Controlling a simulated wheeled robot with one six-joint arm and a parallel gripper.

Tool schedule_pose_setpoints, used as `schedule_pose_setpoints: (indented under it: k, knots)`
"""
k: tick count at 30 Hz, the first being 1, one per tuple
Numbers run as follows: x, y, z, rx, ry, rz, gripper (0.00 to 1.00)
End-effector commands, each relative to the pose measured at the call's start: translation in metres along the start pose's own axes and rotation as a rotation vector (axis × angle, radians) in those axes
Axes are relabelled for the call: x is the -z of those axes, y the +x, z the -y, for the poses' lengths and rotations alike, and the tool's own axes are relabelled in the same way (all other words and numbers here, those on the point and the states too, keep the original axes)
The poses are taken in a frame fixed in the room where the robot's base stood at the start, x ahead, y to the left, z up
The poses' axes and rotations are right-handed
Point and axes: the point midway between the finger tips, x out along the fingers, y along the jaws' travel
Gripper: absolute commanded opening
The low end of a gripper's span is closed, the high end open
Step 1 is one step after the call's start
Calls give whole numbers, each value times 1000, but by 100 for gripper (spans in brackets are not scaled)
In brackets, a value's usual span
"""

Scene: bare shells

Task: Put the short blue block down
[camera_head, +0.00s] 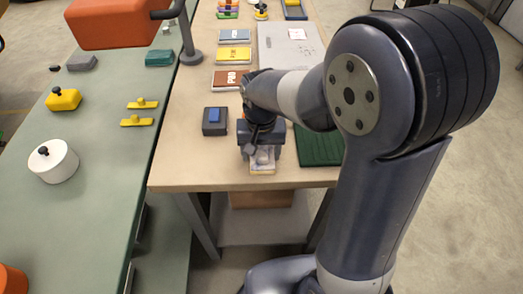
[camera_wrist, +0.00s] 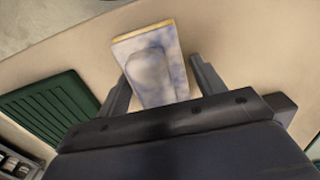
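A small blue block (camera_head: 214,115) lies on top of a dark grey box (camera_head: 221,128) on the tan table, left of my gripper. My gripper (camera_head: 262,158) points down near the table's front edge, its fingers spread. A whitish-blue marbled item with a yellowish edge (camera_head: 262,171) is below and between the fingers. In the wrist view this item (camera_wrist: 154,68) has a pale oval patch on its face, and my gripper's fingers (camera_wrist: 160,78) stand on either side of it. I cannot tell whether they touch it. The blue block does not show in the wrist view.
A dark green ribbed tray (camera_head: 318,148) lies right of my gripper. Flat labelled boxes (camera_head: 231,80) and a grey panel (camera_head: 290,48) lie farther back. A green counter (camera_head: 105,175) at the left holds a white lidded pot (camera_head: 53,163) and yellow pieces (camera_head: 138,121).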

Motion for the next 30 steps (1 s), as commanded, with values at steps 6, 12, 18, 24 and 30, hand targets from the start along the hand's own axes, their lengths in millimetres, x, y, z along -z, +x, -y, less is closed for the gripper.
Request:
schedule_pose_setpoints:
  k: [6,12,18,24,30]
  knots:
    - [-2,4,-3,-8,-1,9,79]
    - [-2,2,-3,-8,0,9,79]
    - [0,-26,-2,-5,-1,2,79]
    - [0,-72,-1,-4,-1,0,79]
    - [0,-107,-1,-5,-1,2,79]
